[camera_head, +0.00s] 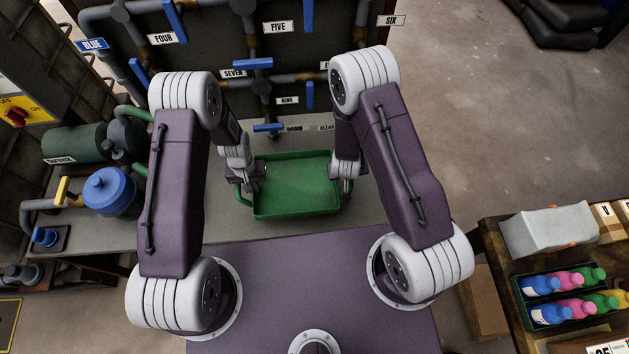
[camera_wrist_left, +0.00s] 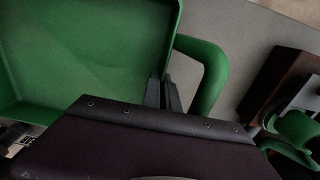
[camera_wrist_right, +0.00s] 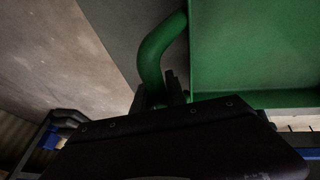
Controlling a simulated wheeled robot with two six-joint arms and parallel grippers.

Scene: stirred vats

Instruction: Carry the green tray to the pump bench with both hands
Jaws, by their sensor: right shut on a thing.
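The green tray (camera_head: 297,212) is empty and lies over the grey bench top in front of the pipe panel. It looks level; I cannot tell whether it touches the bench. My right gripper (camera_head: 346,183) is at its right end, shut on the green handle (camera_wrist_right: 152,52), which runs between the fingers in the right wrist view. My left gripper (camera_head: 252,186) is at the left end. In the left wrist view its fingers (camera_wrist_left: 164,92) look closed together between the tray wall and the handle (camera_wrist_left: 213,70), with nothing seen between them.
A green pump (camera_head: 75,145) and a blue round vessel (camera_head: 110,190) stand on the left of the grey bench (camera_head: 370,205). Pipes with blue valve handles (camera_head: 253,64) rise behind the tray. A table with a crate of coloured bottles (camera_head: 565,295) is at right.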

